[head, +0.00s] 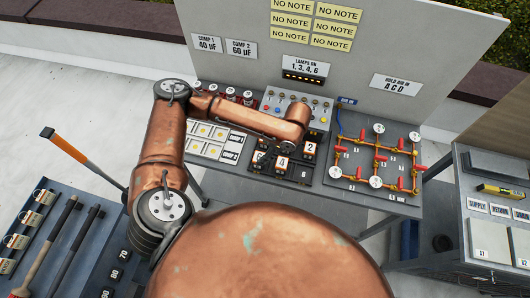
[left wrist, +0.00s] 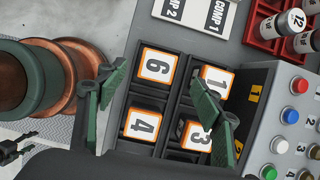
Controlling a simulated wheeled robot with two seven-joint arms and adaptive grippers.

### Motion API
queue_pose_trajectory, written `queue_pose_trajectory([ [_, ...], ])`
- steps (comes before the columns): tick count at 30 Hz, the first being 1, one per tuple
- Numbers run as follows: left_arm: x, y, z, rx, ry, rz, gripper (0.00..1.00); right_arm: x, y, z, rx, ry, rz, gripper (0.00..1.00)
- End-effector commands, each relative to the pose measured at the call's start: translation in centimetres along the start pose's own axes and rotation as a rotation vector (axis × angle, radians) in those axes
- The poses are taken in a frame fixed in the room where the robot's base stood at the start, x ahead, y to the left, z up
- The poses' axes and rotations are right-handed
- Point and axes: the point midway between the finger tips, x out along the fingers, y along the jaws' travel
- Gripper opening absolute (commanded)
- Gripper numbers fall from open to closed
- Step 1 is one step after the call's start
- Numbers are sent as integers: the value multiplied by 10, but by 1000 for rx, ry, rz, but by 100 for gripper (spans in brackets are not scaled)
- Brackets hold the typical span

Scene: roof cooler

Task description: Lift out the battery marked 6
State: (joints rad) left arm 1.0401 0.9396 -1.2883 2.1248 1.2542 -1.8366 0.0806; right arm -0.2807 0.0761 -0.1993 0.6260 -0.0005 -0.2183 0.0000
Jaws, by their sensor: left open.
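The battery marked 6 (left wrist: 155,66) has an orange-edged white label and stands in a black holder in the left wrist view. The battery marked 4 (left wrist: 143,122) is below it; batteries marked 1 (left wrist: 217,78) and 3 (left wrist: 194,135) are to the right, partly covered by a finger. My left gripper (left wrist: 160,103) is open and empty, its green fingers spread on either side of the 6 and 4 column. In the head view my left gripper (head: 277,149) is over the battery holder and hides part of it; labels 4 (head: 283,162) and 2 (head: 310,148) show.
A grey panel with colored buttons (head: 300,104) stands behind the batteries. A board with orange pipes and white gauges (head: 375,155) lies to the right. A red rack of capacitors (left wrist: 264,35) is near the panel. A tool bench (head: 50,240) stands at left.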

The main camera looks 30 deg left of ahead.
Motion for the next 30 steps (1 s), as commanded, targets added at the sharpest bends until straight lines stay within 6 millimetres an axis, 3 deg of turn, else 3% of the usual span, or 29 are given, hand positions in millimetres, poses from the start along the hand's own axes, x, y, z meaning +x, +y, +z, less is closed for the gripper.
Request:
queue_pose_trajectory([
  [12, 37, -1, -9, 16, -2, -3, 61, -2, -3, 42, 10, -51, -3, 49],
  [19, 70, -1, -10, 13, -2, -3, 61, -1, 3, 28, 4, -33, 4, 49],
  [26, 74, -1, -9, 13, 0, -4, 61, -1, 5, 15, 1, -16, 5, 49],
  [30, 74, -1, -9, 13, -1, -4, 53, -1, 4, 16, 1, -18, 5, 49],
])
